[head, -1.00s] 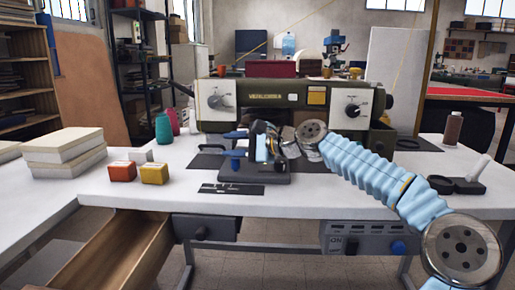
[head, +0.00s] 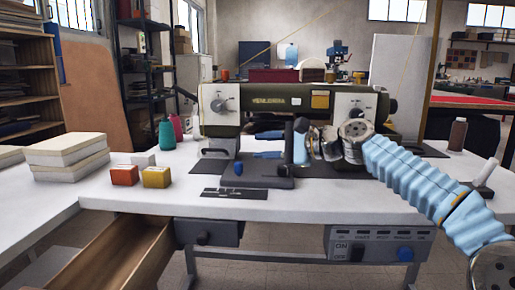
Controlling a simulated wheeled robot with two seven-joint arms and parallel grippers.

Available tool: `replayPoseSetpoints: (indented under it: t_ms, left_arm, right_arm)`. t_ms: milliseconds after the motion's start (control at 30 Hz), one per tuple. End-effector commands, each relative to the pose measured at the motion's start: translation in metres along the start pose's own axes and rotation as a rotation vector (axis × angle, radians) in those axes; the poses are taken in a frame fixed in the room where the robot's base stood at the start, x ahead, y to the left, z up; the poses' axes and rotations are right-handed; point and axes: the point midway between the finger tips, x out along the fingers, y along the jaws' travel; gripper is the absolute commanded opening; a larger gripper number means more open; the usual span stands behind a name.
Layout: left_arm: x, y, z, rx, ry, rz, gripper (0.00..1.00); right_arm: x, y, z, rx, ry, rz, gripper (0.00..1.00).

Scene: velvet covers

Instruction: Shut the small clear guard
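The sewing machine (head: 270,103), dark green with pale end panels, stands on the white table. Below its arm is a dark base plate (head: 262,182) with a blue knob (head: 238,169) and a dark upright post with a round top (head: 302,125). A pale blue piece (head: 300,150) shows by the post. I cannot make out the clear guard for certain. My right gripper (head: 318,146) is just right of the post, below the machine's arm. Its fingers are small and partly hidden, so I cannot tell their opening or whether they touch anything. My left gripper is out of view.
Red (head: 125,175) and yellow (head: 156,177) boxes, a stack of pale blocks (head: 68,150) and thread spools (head: 167,134) are at left. An open drawer (head: 115,255) juts out below. A brown spool (head: 457,135) stands at right. The front middle of the table is mostly clear.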

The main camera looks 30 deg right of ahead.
Motion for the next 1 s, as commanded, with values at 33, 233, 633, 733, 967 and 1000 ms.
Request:
replayPoseSetpoints:
  t_ms: [33, 233, 633, 733, 967, 1000]
  left_arm:
    - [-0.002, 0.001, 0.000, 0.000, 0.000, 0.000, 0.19]
    - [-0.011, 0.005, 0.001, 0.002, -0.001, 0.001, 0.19]
    - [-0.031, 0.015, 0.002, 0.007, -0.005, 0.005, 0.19]
    - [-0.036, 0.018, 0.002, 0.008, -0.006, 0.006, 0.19]
    - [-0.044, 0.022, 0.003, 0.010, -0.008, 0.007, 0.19]
    - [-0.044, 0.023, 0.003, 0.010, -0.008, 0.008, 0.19]
  right_arm:
    - [0.010, -0.002, 0.005, -0.003, -0.009, -0.012, 0.36]
    - [0.089, -0.021, 0.038, -0.007, -0.009, -0.168, 0.36]
    - [0.189, 0.000, 0.103, -0.052, 0.432, -0.400, 0.36]
    - [0.181, 0.016, 0.115, -0.092, 0.609, -0.409, 0.36]
    - [0.130, 0.051, 0.135, -0.190, 0.986, -0.377, 0.36]
    - [0.122, 0.055, 0.137, -0.202, 1.032, -0.368, 0.36]
